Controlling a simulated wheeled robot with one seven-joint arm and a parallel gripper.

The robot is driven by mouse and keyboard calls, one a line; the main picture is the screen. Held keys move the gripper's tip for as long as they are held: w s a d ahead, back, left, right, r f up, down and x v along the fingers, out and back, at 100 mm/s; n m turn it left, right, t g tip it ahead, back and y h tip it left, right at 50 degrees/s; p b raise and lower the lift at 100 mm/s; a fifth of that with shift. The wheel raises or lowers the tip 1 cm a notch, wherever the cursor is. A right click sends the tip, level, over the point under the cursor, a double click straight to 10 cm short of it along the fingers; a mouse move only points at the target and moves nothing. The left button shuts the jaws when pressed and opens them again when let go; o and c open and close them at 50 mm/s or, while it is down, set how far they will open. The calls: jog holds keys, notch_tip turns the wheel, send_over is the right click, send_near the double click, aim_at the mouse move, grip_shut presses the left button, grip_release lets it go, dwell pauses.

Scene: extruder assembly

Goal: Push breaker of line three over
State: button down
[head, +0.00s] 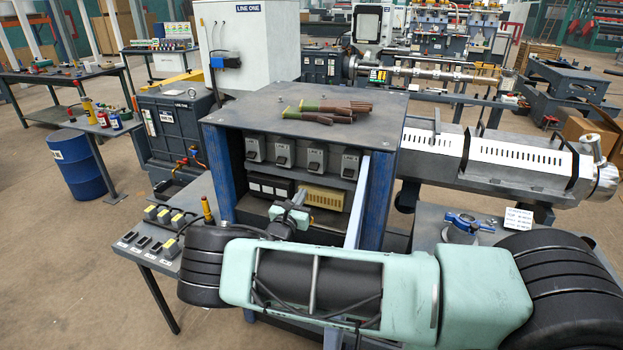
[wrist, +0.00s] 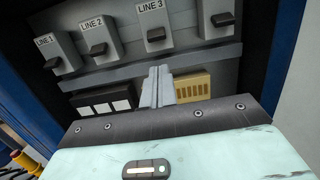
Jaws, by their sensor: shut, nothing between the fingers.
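The line three breaker (wrist: 154,22) is a light grey box labelled LINE 3 with a dark lever (wrist: 156,35) at its lower part. It is third from the left in the row, and also shows in the head view (head: 317,157). My gripper (wrist: 157,76) is shut and empty, with its grey fingers pointing up toward the panel just below this breaker. A gap shows between the fingertips and the lever in the wrist view. In the head view my gripper (head: 301,195) is in front of the cabinet, low and left of this breaker.
The line one breaker (wrist: 57,53) and line two breaker (wrist: 101,40) are to the left, and another breaker (wrist: 218,16) is to the right. A ledge (wrist: 205,57) runs under the row. Blue posts (head: 374,200) flank the cabinet opening.

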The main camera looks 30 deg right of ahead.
aim_at(314, 167)
jog(key=shift+b+x, duration=0.95)
jog(key=shift+x, duration=4.05)
jog(key=shift+a+r, duration=0.1)
jog(key=shift+a, duration=0.05)
jog(key=shift+s+g+y, duration=0.15)
jog(key=shift+g+y, duration=0.15)
